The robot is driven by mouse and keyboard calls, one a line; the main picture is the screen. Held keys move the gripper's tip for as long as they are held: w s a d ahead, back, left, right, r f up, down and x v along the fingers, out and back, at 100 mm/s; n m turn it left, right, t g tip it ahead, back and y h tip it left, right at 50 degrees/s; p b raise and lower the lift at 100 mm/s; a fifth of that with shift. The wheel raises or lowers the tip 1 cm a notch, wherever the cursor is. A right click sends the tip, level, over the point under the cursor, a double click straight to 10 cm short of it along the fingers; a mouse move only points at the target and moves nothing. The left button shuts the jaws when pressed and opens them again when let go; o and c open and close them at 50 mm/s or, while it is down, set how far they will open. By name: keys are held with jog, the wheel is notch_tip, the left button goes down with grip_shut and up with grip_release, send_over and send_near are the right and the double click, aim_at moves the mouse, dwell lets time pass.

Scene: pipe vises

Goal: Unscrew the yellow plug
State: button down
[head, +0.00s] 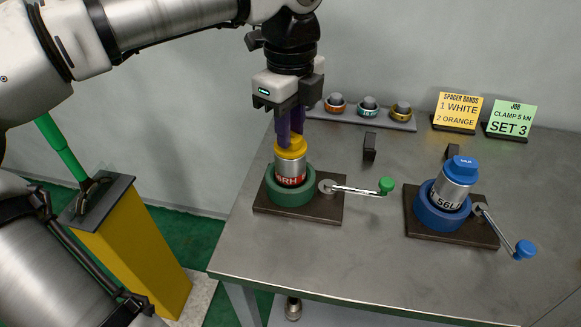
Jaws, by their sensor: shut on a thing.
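The yellow plug (290,150) sits on top of a silver pipe piece with a red label (291,179). The pipe piece stands upright in a green round vise (290,198) on a dark base plate at the left of the table. My gripper (290,138) points straight down over it, its purple fingers shut on the yellow plug. The fingers partly hide the plug's top. The vise's crank with a green knob (386,185) reaches out to the right.
A blue vise (441,212) holds a tilted pipe piece with a blue cap (461,168); its crank knob (525,249) is at the right. Colored rings (368,107) sit on a back strip beside yellow (458,109) and green (511,118) signs. The front table (340,270) is clear.

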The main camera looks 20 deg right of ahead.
jog(key=n, duration=0.5)
jog(key=c, duration=1.3)
grip_release()
jog(key=shift+r+p, duration=1)
jog(key=shift+r, duration=0.2)
jog(key=shift+f, duration=0.1)
